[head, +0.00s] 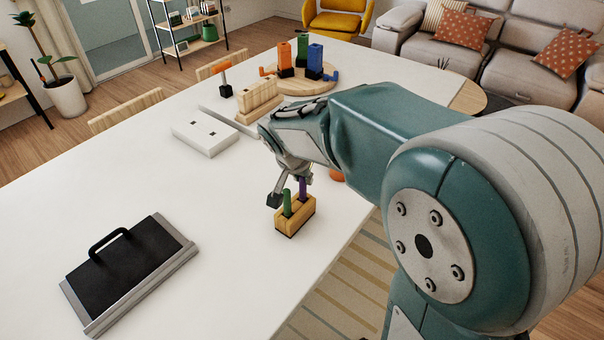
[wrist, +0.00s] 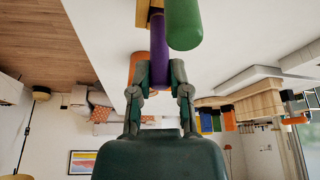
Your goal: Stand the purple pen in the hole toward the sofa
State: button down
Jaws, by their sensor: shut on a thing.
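A small wooden block (head: 296,217) stands near the right edge of the white table. A green pen (head: 287,201) stands upright in it; it also shows in the wrist view (wrist: 184,25). The purple pen (head: 303,188) is upright at the block's other hole, the one toward the sofa (head: 430,48). My gripper (head: 292,188) is shut on the purple pen, which shows between the fingers in the wrist view (wrist: 159,50). The pen's lower end meets the block; how deep it sits is hidden.
An orange object (head: 336,174) lies close behind the block. A black tray with a handle (head: 128,268) lies at the front left. A white socket strip (head: 205,133), a slotted wooden rack (head: 258,100) and a round board with coloured holders (head: 305,86) stand farther back.

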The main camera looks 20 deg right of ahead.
jog(key=c, duration=0.5)
grip_release()
jog(key=shift+f, duration=0.1)
jog(key=v, duration=1.2)
jog(key=shift+w, duration=0.1)
jog(key=s+d+f+n+t+y, duration=0.2)
jog(key=s+n, duration=0.5)
jog(key=s, duration=1)
jog(key=shift+d+f+n+y, duration=0.4)
jog(key=shift+d+f+y, duration=0.15)
jog(key=shift+f, duration=0.15)
